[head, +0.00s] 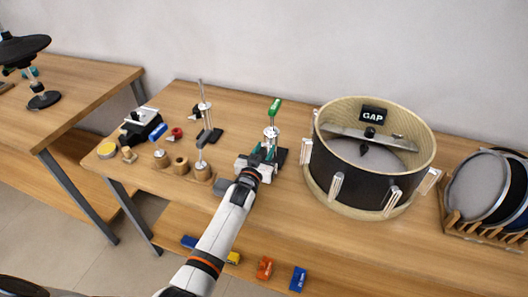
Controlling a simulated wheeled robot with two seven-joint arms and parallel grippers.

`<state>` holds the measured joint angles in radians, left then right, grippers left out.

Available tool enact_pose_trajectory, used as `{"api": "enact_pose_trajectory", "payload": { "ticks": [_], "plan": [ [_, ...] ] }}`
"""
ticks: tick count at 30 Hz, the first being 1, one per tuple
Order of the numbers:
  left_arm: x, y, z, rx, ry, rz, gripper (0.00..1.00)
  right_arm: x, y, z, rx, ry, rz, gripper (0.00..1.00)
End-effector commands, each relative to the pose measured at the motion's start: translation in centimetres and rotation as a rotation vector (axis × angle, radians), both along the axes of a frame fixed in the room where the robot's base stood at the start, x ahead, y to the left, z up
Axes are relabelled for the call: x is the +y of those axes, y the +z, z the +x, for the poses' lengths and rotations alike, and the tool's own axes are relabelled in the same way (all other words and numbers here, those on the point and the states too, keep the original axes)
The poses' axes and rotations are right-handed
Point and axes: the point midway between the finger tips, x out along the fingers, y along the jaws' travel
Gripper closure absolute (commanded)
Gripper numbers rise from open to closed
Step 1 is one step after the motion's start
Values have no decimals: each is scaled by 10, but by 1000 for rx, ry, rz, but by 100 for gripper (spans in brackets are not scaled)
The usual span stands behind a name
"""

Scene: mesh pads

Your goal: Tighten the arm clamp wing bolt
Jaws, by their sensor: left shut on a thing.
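A small metal clamp stand (271,133) with a green-topped upright rises from a dark base near the middle of the wooden table. My left gripper (264,154) is at the front of this stand, low on it, with its fingers shut on a small part there, which appears to be the wing bolt. The fingers and my wrist cover most of that part, so its angle cannot be made out. My right gripper is not in view.
A large drum (340,178) labelled GAP stands close on the right, and a rack (480,232) of round mesh pads is beyond it. Several small posts and wooden holders (200,172) crowd the left. Coloured blocks (264,267) lie on the lower shelf.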

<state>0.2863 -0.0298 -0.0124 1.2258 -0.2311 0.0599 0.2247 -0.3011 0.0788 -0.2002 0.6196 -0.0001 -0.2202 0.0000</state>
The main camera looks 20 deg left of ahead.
Motion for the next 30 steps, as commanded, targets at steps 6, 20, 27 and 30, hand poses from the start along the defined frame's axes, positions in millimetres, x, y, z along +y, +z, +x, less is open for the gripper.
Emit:
{"api": "enact_pose_trajectory", "payload": {
  "ticks": [6, 20, 27, 30],
  "plan": [
    [0, -1, 0, 2, 0, 4, 88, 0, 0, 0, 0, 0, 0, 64],
    [0, -1, -1, 1, 0, 2, 44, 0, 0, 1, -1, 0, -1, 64],
    [1, -2, -23, 1, 0, 3, 44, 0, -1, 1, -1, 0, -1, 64],
    [2, -3, -43, 2, 0, 3, 44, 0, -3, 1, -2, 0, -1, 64]
  ]
}}
